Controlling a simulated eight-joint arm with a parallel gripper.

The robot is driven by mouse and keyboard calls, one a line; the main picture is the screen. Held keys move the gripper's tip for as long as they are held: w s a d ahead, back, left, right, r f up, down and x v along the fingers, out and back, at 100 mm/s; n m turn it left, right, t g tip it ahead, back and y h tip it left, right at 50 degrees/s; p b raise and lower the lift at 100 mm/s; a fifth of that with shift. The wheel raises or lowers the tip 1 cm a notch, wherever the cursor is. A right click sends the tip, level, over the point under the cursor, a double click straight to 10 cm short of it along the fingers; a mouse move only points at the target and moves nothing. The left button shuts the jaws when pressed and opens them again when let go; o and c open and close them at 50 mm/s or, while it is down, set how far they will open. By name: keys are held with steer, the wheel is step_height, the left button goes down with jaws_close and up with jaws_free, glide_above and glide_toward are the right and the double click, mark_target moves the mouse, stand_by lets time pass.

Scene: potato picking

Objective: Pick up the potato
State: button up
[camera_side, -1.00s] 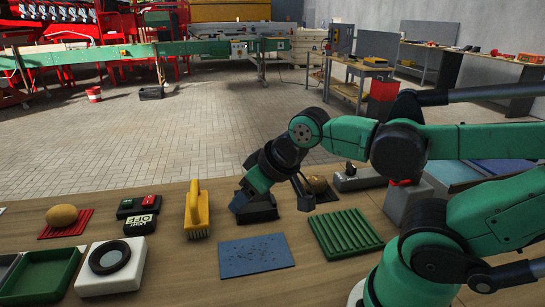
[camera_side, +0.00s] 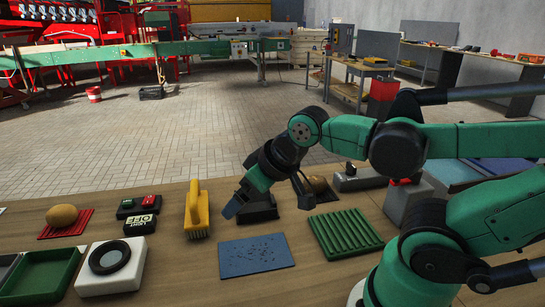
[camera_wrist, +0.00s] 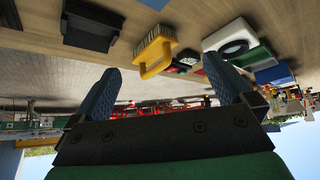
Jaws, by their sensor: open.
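A tan potato (camera_side: 62,215) lies on a small red ribbed mat (camera_side: 76,230) at the far left of the side view. My gripper (camera_side: 268,206) is well to its right, beyond the yellow brush, over the middle of the table. Its two fingers are apart with nothing held. In the wrist view my gripper (camera_wrist: 160,62) also shows spread fingers with an empty gap. I cannot make out the potato in the wrist view. A brown rounded object (camera_side: 318,184) is partly hidden behind my gripper in the side view; I cannot tell what it is.
A yellow brush (camera_side: 196,210) stands between my gripper and the potato. A black block (camera_side: 258,212) is by my fingers. A blue mat (camera_side: 256,256) and green ribbed mat (camera_side: 345,234) lie in front.

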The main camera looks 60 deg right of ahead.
steer(key=w+d+n+g+h, duration=0.1)
steer(key=w+d+n+g, duration=0.1)
steer(key=d+n, duration=0.35)
steer(key=n+g, duration=0.4)
steer(key=n, duration=0.6)
glide_above(317, 178)
steer(key=shift+y, duration=0.4)
steer(key=f, duration=0.6)
steer(key=shift+a+f, duration=0.1)
steer(key=shift+a, duration=0.1)
steer(key=shift+s+d+f, duration=0.1)
steer(key=shift+d+f, duration=0.1)
steer(key=shift+d, duration=0.05)
steer(key=shift+f, duration=2.75)
steer(key=c, duration=1.3)
